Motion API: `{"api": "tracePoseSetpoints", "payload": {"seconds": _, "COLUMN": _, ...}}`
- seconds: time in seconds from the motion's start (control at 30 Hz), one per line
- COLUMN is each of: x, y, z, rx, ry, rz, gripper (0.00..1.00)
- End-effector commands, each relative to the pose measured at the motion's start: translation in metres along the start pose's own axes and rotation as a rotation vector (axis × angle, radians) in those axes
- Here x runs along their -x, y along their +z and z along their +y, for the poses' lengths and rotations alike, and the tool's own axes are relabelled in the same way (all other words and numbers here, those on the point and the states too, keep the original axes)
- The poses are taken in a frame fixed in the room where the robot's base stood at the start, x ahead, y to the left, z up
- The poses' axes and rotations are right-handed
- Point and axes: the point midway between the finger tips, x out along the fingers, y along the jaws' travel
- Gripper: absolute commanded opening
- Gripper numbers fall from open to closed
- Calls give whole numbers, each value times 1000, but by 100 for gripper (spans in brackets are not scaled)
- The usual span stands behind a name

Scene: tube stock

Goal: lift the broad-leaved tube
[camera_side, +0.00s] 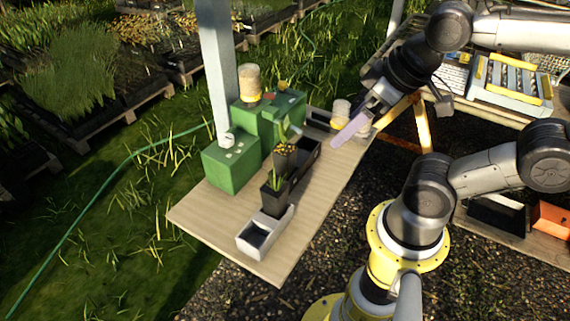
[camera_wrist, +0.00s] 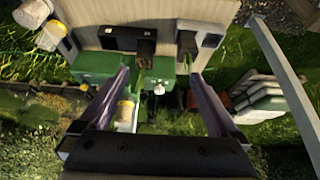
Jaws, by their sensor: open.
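The broad-leaved tube (camera_side: 285,158) is a dark square pot with a yellowish speckled top and upright green leaf. It stands on the wooden table beside the green boxes, close to a dark tray. In the wrist view its dark pot (camera_wrist: 146,47) shows ahead of the fingers, left of centre. A second dark tube (camera_side: 273,198) with thin, pointed green leaves stands nearer the front, at the grey-white tray; it also shows in the wrist view (camera_wrist: 187,42). My gripper (camera_side: 341,140) has purplish fingers. It is open and empty, above the table's right side, apart from both tubes (camera_wrist: 159,74).
Green boxes (camera_side: 230,166) stand behind the tubes, with a tan jar (camera_side: 249,84) on top. The grey-white tray (camera_side: 250,247) lies at the front, the dark tray (camera_side: 310,154) behind. Pale pots stand near my gripper. A post (camera_side: 216,70) rises at the back. The table's front left (camera_side: 205,215) is bare.

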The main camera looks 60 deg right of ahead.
Motion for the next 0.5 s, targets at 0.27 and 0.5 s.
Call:
{"api": "tracePoseSetpoints", "payload": {"seconds": 0.27, "x": 0, "y": 0, "z": 0, "rx": -17, "ry": 0, "rz": 0, "gripper": 97}}
{"api": "tracePoseSetpoints", "payload": {"seconds": 0.5, "x": 9, "y": -12, "z": 0, "rx": -356, "ry": 0, "rz": 1, "gripper": 97}}
